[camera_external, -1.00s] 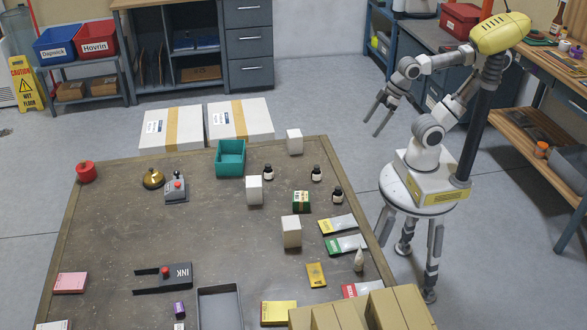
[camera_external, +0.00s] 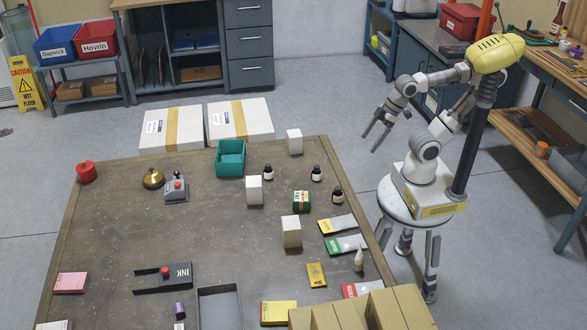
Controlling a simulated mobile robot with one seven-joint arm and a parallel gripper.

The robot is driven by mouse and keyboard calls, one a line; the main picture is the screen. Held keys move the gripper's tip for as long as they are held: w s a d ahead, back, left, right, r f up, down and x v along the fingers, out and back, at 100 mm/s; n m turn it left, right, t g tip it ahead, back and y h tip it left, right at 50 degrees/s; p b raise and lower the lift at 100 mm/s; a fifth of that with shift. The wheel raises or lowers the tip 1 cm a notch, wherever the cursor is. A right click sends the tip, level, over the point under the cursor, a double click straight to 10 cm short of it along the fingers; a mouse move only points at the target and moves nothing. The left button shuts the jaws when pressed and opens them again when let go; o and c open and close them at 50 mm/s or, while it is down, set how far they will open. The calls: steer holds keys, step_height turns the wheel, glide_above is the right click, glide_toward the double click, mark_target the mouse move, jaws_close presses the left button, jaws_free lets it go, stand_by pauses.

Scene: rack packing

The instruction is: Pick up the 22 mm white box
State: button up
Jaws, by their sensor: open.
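Three white boxes stand on the table (camera_external: 110,235): one near the back right edge (camera_external: 294,143), one near the middle (camera_external: 254,190), and one further forward (camera_external: 291,232). They look alike, and I cannot tell from this view which is the 22 mm one. My gripper (camera_external: 370,143) is open and empty. It is in the air off the table's right side, to the right of all three boxes, with its fingers pointing down and left.
A teal bin (camera_external: 230,158) stands at the back. Small dark bottles (camera_external: 316,174) and a green box (camera_external: 301,201) stand among the white boxes. Cardboard boxes (camera_external: 398,308) fill the front right corner. The table's left middle is mostly clear.

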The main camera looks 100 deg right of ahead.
steer(key=shift+c, duration=0.2)
stand_by(0.6)
steer(key=w+d+r+n+g+h+p, duration=0.1)
steer(key=w+r+n+g+h+p, duration=0.1)
steer(key=w+n+g+h+p, duration=0.25)
steer(key=w+r+n+g+h+p, duration=0.1)
steer(key=w+r+n+p, duration=0.3)
steer(key=w, duration=0.4)
steer(key=n+h+p, duration=0.5)
steer(key=n+h, duration=0.3)
steer(key=n, duration=0.2)
glide_toward(296, 137)
steer(key=b+x, duration=0.3)
steer(key=x, duration=0.4)
steer(key=shift+s+d, duration=0.1)
steer(key=shift+d, duration=0.1)
steer(key=b+x, duration=0.2)
steer(key=x, duration=0.2)
steer(key=shift+d+f, duration=0.25)
steer(key=shift+d, duration=0.35)
jaws_close()
